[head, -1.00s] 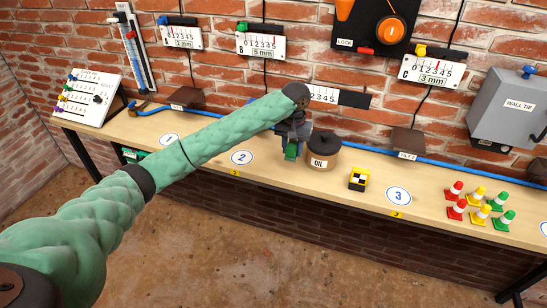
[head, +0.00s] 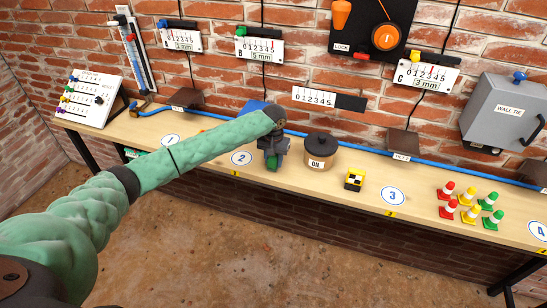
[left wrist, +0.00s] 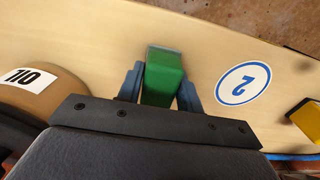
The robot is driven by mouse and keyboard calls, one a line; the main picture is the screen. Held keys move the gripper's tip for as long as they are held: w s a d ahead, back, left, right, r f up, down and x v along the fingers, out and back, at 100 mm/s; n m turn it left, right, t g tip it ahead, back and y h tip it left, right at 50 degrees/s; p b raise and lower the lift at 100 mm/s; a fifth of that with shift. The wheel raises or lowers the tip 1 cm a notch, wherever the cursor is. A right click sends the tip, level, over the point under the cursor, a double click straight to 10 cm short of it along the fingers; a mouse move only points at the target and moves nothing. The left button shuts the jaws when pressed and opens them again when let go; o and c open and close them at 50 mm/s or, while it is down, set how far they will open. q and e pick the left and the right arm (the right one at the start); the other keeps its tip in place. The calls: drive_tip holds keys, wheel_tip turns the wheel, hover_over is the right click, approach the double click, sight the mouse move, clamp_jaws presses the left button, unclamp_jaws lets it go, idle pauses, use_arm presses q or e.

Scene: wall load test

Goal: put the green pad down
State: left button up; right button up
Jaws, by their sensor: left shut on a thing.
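My left gripper (head: 272,158) is shut on the green pad (head: 272,164) over the bench, between the number 2 disc and the oil pot. In the left wrist view the green pad (left wrist: 163,76) sits between the two blue-grey fingers of the gripper (left wrist: 161,88). The pale wooden bench top (left wrist: 90,45) lies beyond it. I cannot tell whether the pad touches the bench. My right gripper is not in view.
The brown oil pot (head: 320,151) stands just right of the gripper. The number 2 disc (head: 241,158) lies to its left. Bare bench surrounds the number 3 disc (head: 392,196).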

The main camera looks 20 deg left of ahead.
use_arm(q)
drive_tip(key=shift+f, duration=0.15)
drive_tip(key=o, duration=0.9)
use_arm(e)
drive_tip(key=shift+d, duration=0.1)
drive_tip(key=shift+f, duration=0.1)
use_arm(q)
drive_tip(key=shift+r, duration=0.4)
wheel_tip(320, 180, up, 10)
drive_tip(key=b, duration=0.3)
drive_tip(key=shift+f+b, duration=0.1)
drive_tip(key=shift+b, duration=0.2)
drive_tip(key=shift+r, duration=0.85)
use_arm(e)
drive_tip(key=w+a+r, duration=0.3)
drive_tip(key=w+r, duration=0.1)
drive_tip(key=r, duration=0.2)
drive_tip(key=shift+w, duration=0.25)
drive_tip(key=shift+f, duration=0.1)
